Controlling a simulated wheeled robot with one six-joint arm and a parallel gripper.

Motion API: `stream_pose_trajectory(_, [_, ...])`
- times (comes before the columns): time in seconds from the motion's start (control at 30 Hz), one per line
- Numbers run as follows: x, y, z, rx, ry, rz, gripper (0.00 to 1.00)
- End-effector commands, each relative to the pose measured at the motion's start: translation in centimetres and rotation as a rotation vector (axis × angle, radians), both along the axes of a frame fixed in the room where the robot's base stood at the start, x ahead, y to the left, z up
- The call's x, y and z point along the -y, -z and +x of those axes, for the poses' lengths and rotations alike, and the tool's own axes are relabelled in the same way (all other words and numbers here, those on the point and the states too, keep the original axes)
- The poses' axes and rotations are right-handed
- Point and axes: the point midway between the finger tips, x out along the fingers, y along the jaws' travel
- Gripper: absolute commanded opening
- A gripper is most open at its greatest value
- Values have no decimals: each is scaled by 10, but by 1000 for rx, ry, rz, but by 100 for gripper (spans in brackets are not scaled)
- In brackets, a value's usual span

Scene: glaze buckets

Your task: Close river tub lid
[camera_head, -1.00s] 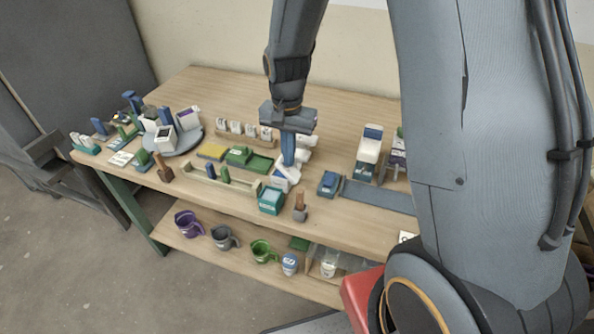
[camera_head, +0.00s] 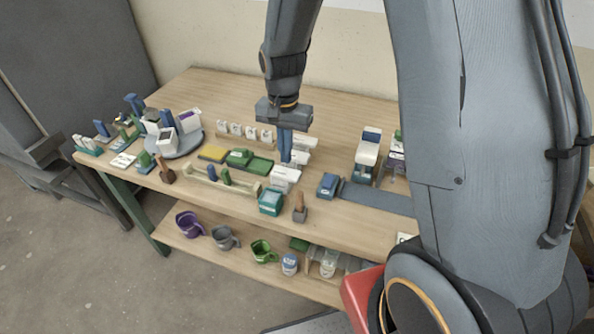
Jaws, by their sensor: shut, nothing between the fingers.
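My gripper (camera_head: 286,158) points down over the table with its blue fingers together and nothing between them. A small white tub (camera_head: 284,181) stands just below and in front of the fingertips; its top looks flat and level. Its label is too small to read, so I cannot confirm that it is the river tub. I cannot tell whether the fingertips touch it or whether its lid is fully down. Other white tubs (camera_head: 302,148) sit close behind and to the right of the fingers, partly hidden by them.
A teal box (camera_head: 271,202) and a wooden-handled tool (camera_head: 300,209) stand in front. A green tray (camera_head: 260,165) lies to the left, and a blue box (camera_head: 328,185) to the right. Mugs stand on the lower shelf (camera_head: 215,258). The table's back middle (camera_head: 220,95) is clear.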

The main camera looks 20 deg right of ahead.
Motion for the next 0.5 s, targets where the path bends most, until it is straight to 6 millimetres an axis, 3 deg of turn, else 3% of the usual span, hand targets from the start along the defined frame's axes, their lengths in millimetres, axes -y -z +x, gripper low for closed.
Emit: stream_pose_trajectory(0.5, [6, -49, -5, 0, 1, 0, 0])
